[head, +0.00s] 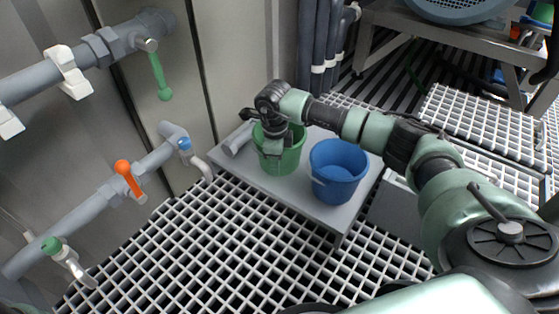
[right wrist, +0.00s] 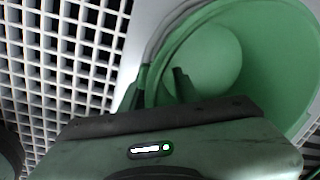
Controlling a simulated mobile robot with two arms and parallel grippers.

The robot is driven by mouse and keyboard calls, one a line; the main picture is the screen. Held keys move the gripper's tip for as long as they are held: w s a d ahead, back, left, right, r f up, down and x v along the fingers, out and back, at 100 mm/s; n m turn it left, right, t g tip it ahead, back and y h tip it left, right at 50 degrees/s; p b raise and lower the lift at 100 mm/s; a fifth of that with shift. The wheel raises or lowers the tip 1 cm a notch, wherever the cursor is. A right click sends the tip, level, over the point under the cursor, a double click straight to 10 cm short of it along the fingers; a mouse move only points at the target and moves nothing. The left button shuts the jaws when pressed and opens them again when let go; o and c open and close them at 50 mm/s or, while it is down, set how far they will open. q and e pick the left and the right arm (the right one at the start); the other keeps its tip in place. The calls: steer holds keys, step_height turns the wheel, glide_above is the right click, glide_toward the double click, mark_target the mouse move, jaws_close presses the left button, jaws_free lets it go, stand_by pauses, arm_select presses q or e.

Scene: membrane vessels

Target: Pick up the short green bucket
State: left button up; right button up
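The green bucket (head: 289,161) stands upright on a small grey table (head: 310,208), left of a blue bucket. My right gripper (head: 272,152) is over its left rim, pointing down. In the right wrist view, the green bucket (right wrist: 262,60) fills the right side and its inside shows empty. There the fingers of the right gripper (right wrist: 160,88) are apart, one outside the rim and one inside, with the wall between them. The fingertips are partly hidden, and I cannot tell whether they touch the wall. My left gripper is not in view.
The blue bucket (head: 338,168) stands close to the right of the green one, under my right forearm. A grey cylinder (head: 236,141) lies at the table's left end. Pipes with coloured valve handles (head: 128,176) line the left wall. White grating (head: 205,235) covers the floor.

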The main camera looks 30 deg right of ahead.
jaws_close()
stand_by(1.4)
